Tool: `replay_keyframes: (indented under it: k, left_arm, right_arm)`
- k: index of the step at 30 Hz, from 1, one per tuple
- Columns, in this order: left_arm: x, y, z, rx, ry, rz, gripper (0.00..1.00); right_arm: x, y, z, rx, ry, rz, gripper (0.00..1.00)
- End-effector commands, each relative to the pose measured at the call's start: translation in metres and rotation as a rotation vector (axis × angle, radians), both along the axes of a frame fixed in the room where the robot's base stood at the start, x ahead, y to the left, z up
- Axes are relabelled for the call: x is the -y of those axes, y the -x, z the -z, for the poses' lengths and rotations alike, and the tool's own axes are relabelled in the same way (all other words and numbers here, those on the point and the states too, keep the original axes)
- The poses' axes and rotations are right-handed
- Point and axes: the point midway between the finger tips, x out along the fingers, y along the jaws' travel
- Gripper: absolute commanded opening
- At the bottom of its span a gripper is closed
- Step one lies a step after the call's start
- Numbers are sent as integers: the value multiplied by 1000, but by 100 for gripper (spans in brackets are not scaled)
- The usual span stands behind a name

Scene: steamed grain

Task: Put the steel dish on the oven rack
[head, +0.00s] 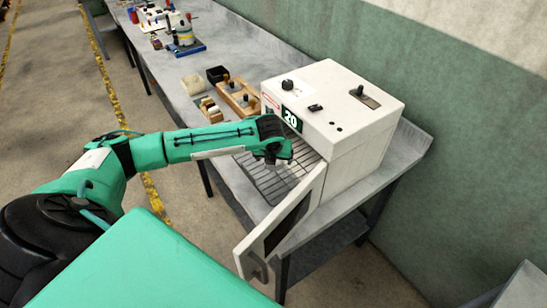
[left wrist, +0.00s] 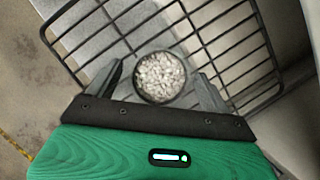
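The steel dish (left wrist: 160,77) is a small round bowl full of pale grains, seen from above in the left wrist view. It appears upright on the bars of the oven rack (left wrist: 229,45). My left gripper (left wrist: 161,85) is open, one finger on each side of the dish, with a visible gap on both sides. In the head view, my left gripper (head: 277,155) is low over the pulled-out rack (head: 270,186) in front of the white oven (head: 335,115). The dish is not clearly visible there, hidden by the gripper. My right gripper is not in view.
The oven door (head: 282,222) stands open to the near right of the rack. A wooden block holder (head: 238,98), a black box (head: 217,75) and other lab items stand on the grey bench (head: 222,30) behind. The green wall is close on the right.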

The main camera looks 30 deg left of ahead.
Motion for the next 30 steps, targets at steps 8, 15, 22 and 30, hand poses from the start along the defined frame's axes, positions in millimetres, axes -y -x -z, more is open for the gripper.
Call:
replay_keyframes:
  k: [8,15,22,30]
  left_arm:
    - [1,3,-13,3,0,0,83]
    - [10,20,-58,6,0,2,83]
    - [17,35,-98,3,0,0,83]
    - [19,41,-114,1,0,-1,83]
  right_arm:
    - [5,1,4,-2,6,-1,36]
    - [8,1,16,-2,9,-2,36]
    - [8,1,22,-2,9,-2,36]
    - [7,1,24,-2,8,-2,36]
